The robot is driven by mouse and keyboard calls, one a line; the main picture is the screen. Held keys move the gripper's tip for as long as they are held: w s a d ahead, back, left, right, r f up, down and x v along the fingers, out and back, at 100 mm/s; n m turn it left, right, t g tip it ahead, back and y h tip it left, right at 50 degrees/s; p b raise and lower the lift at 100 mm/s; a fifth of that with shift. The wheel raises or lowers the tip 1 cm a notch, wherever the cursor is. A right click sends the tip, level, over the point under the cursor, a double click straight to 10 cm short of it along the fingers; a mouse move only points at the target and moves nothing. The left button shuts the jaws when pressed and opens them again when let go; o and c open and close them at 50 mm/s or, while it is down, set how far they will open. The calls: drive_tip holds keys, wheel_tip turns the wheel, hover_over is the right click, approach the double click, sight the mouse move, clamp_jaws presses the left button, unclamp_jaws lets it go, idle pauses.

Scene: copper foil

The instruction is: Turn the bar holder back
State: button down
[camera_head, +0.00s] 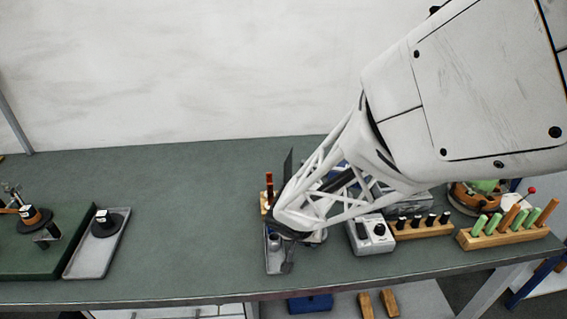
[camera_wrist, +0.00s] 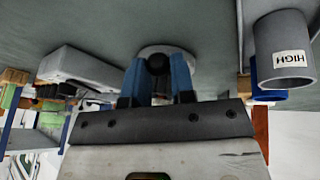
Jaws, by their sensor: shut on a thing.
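In the wrist view my gripper (camera_wrist: 157,72) has its two blue fingers closed on either side of a dark round knob (camera_wrist: 157,63). The knob stands on a pale round base (camera_wrist: 157,50), which rests on the green worktop. I take this to be the bar holder, but its shape is mostly hidden by the fingers. No bar can be made out in it. In the head view my arm comes down from the upper right, and its end covers the gripped piece and my fingers.
A grey cup labelled HIGH (camera_wrist: 283,65) stands near my gripper. A grey tray (camera_head: 278,262) lies by the arm's end. A grey box (camera_head: 370,234) and wooden racks (camera_head: 424,230) stand to the right. Another tray (camera_head: 88,262) lies far left; the worktop between is clear.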

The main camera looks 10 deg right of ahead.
drive_tip(key=shift+s+d+n+t+y, duration=0.15)
drive_tip(key=shift+d+n+t+y, duration=0.25)
drive_tip(key=shift+n, duration=0.55)
drive_tip(key=shift+s+d+n+t+y, duration=0.15)
drive_tip(key=shift+d+n+y, duration=0.15)
drive_tip(key=shift+d+n, duration=0.45)
drive_tip(key=shift+d+n+y, duration=0.2)
drive_tip(key=shift+n+y, duration=0.1)
drive_tip(key=shift+n, duration=0.8)
drive_tip(key=shift+w+d+n+t+y, duration=0.1)
drive_tip(key=shift+d+n+y, duration=0.15)
drive_tip(key=shift+n, duration=0.35)
drive_tip(key=shift+s+d+n+t+y, duration=0.1)
drive_tip(key=shift+d+n+y, duration=0.2)
drive_tip(key=shift+n, duration=0.3)
drive_tip(key=shift+w+d+n+t+y, duration=0.1)
drive_tip(key=shift+d+n+y, duration=0.15)
drive_tip(key=shift+n, duration=0.35)
drive_tip(key=c, duration=1.1)
unclamp_jaws()
drive_tip(key=shift+r, duration=0.1)
drive_tip(key=shift+v, duration=3.8)
